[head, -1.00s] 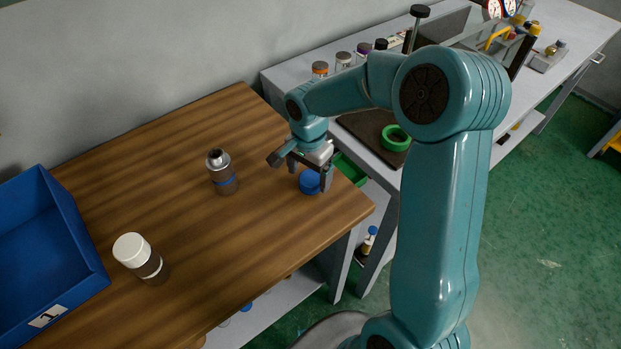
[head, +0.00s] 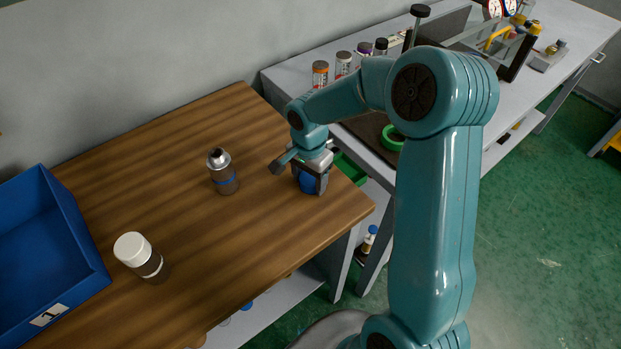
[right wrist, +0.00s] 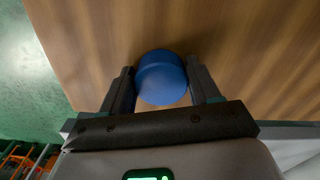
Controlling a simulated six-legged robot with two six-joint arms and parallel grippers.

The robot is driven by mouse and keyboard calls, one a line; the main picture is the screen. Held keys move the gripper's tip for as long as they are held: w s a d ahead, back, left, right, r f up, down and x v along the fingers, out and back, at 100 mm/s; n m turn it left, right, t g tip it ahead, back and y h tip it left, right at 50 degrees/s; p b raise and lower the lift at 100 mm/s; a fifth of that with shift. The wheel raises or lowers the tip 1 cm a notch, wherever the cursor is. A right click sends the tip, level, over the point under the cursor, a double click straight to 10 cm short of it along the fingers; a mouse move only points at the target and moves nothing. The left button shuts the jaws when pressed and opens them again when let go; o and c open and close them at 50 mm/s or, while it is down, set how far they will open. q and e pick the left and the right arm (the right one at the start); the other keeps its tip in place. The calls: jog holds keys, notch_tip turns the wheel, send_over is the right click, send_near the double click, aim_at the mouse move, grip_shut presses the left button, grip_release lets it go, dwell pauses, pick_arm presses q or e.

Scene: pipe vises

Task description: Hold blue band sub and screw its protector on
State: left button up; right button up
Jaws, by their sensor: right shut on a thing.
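The blue band sub (head: 223,173) is a grey metal cylinder with a blue band and a narrow neck. It stands upright on the wooden table, and no gripper touches it. The blue protector (head: 308,182) is a round cap near the table's right edge. My right gripper (head: 310,185) is down over it and shut on it. In the right wrist view the protector (right wrist: 162,78) sits between the two fingers (right wrist: 163,92). My left gripper is not in view.
A white-capped dark cylinder (head: 140,256) stands at the table's front left. A blue bin (head: 86,240) is at the left edge. The wooden table (head: 200,240) is clear between these. A grey bench (head: 290,80) with several jars stands behind at right.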

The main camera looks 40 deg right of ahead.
aim_at(309, 179)
notch_tip(309, 179, up, 20)
jog(key=shift+p, duration=0.3)
dwell(0.6)
